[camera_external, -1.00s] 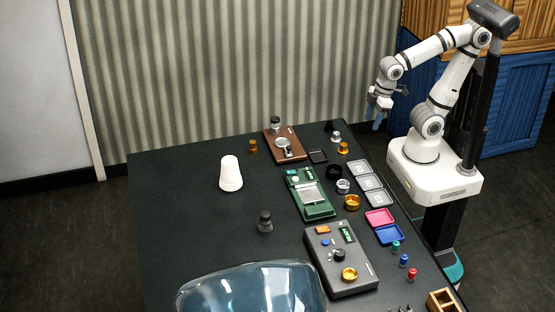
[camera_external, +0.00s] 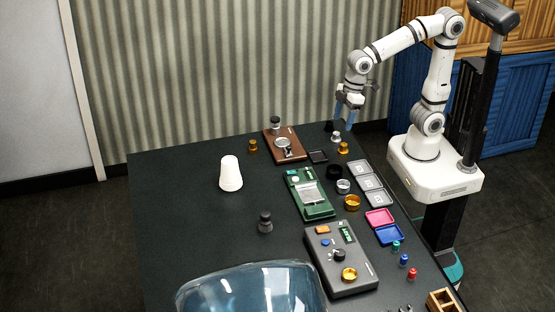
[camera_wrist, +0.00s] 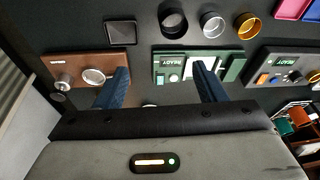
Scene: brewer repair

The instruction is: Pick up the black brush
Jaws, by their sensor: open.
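No thing in view has a clear brush shape. Small black pieces show in the external view: one (camera_external: 329,127) at the table's far right corner, beside a silver and a gold piece, and a dark knob-like piece (camera_external: 265,222) near the table's middle. I cannot tell which is the black brush. My gripper (camera_external: 344,118) is open and empty, its blue fingers pointing down above the far right corner, near the black piece there. In the wrist view my gripper (camera_wrist: 161,70) has its fingers wide apart, with the green device (camera_wrist: 172,66) seen between them. The corner pieces are not clearly visible there.
On the table (camera_external: 180,230) stand a brown board (camera_external: 272,143), a grey panel (camera_external: 325,268), a white cup (camera_external: 231,174) and a clear curved cover (camera_external: 250,290). Rings (camera_external: 352,202) and small trays (camera_external: 379,217) line the right side. The table's left part is mostly clear.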

